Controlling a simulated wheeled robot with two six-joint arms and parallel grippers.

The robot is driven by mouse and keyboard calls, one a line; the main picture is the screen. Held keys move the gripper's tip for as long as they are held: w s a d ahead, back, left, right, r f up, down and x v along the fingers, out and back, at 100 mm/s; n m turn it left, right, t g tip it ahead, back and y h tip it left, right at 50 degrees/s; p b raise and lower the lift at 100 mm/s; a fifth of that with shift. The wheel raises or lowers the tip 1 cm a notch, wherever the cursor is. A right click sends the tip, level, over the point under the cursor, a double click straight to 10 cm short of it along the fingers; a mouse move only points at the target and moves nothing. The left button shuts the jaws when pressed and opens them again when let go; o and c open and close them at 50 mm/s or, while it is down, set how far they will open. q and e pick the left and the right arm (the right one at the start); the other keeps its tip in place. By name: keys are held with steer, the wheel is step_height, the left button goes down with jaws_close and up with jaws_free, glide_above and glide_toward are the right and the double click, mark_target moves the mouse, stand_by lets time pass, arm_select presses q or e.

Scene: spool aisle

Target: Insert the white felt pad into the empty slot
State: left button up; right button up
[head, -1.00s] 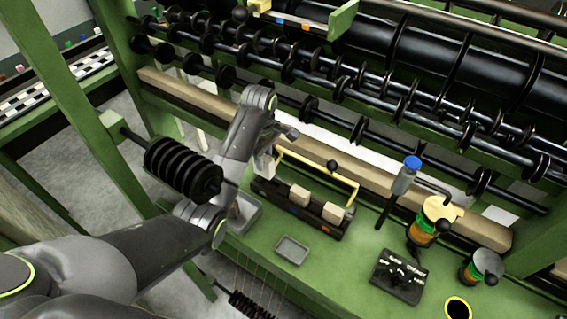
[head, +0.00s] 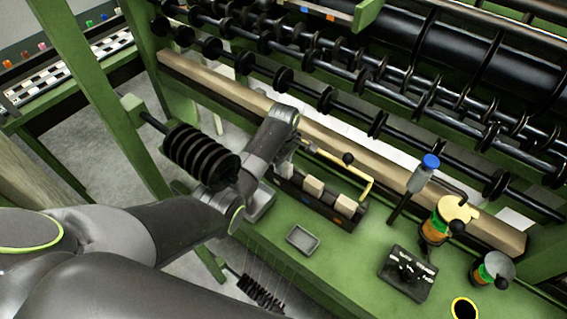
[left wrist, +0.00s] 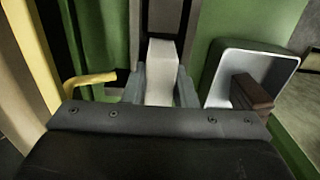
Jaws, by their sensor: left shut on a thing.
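My left gripper (left wrist: 162,88) is shut on the white felt pad (left wrist: 161,62), which stands upright between its fingers in the left wrist view. In the head view the left gripper (head: 289,157) is at the left end of a black holder (head: 327,207). Two cream pads (head: 313,187) (head: 345,206) sit in the holder's middle and right part. The empty slot is hidden by the gripper and arm, and I cannot tell whether the held pad touches the holder. My right gripper is out of view.
A yellow bar (head: 345,165) runs behind the holder; its end (left wrist: 95,79) is close left of the gripper in the left wrist view. A grey tray (left wrist: 285,64) with a brown block (left wrist: 252,92) is at right there. A small empty tray (head: 303,239) lies in front.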

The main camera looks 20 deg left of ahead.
arm_select(q)
steer(key=shift+f, duration=0.1)
steer(key=o, duration=0.8)
steer(key=shift+o, duration=0.9)
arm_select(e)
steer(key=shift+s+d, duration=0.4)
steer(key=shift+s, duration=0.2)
arm_select(q)
step_height(320, 180, up, 12)
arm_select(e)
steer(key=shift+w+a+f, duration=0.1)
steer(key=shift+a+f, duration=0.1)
